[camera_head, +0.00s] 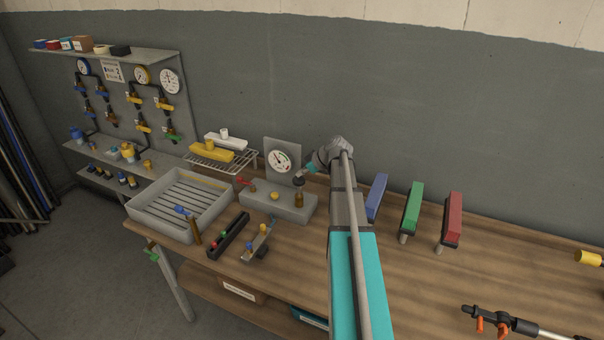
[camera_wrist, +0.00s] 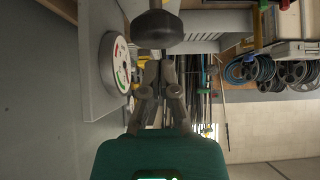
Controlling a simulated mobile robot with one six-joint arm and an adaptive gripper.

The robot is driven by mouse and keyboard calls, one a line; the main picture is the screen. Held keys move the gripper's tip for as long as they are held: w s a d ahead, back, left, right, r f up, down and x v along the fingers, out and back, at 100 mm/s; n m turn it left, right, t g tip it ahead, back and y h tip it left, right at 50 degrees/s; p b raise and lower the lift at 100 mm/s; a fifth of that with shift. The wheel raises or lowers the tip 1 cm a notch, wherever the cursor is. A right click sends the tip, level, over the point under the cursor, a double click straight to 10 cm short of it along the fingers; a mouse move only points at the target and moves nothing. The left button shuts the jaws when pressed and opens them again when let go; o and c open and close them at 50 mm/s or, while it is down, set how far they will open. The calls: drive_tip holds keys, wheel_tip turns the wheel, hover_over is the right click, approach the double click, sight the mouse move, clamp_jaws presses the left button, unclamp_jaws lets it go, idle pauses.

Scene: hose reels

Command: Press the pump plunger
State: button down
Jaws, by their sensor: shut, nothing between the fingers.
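The pump is a grey block (camera_head: 278,203) on the wooden bench, with a gauge panel (camera_head: 283,158) behind it. Its plunger (camera_head: 299,198) stands upright at the block's right side, a brass-brown stem with a black knob (camera_head: 299,181). My gripper (camera_head: 302,175) is just above and right of the knob, fingers shut and empty. In the wrist view the black knob (camera_wrist: 157,28) lies just beyond the fingertips of my gripper (camera_wrist: 158,56). I cannot tell whether they touch. The gauge (camera_wrist: 115,62) shows left of the fingers.
A red lever (camera_head: 244,182) and a yellow knob (camera_head: 274,196) are on the same block. A grey slatted tray (camera_head: 150,215) stands to the left, a wire rack (camera_head: 225,160) behind. Blue, green and red blocks (camera_head: 411,207) stand right of my arm.

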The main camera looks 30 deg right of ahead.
sight(304, 183)
drive_tip(key=shift+f, duration=0.45)
wheel_tip(304, 183, down, 5)
drive_tip(key=b, duration=0.5)
drive_tip(key=shift+r, duration=0.2)
drive_tip(key=shift+s, duration=0.1)
drive_tip(key=shift+r, duration=0.1)
idle(0.3)
wheel_tip(304, 183, up, 4)
drive_tip(key=p, duration=0.4)
drive_tip(key=shift+r+p, duration=0.35)
drive_tip(key=shift+p, duration=0.05)
drive_tip(key=p+v, duration=0.6)
drive_tip(key=v, duration=0.3)
drive_tip(key=shift+s+d, duration=0.15)
drive_tip(key=shift+s, duration=0.1)
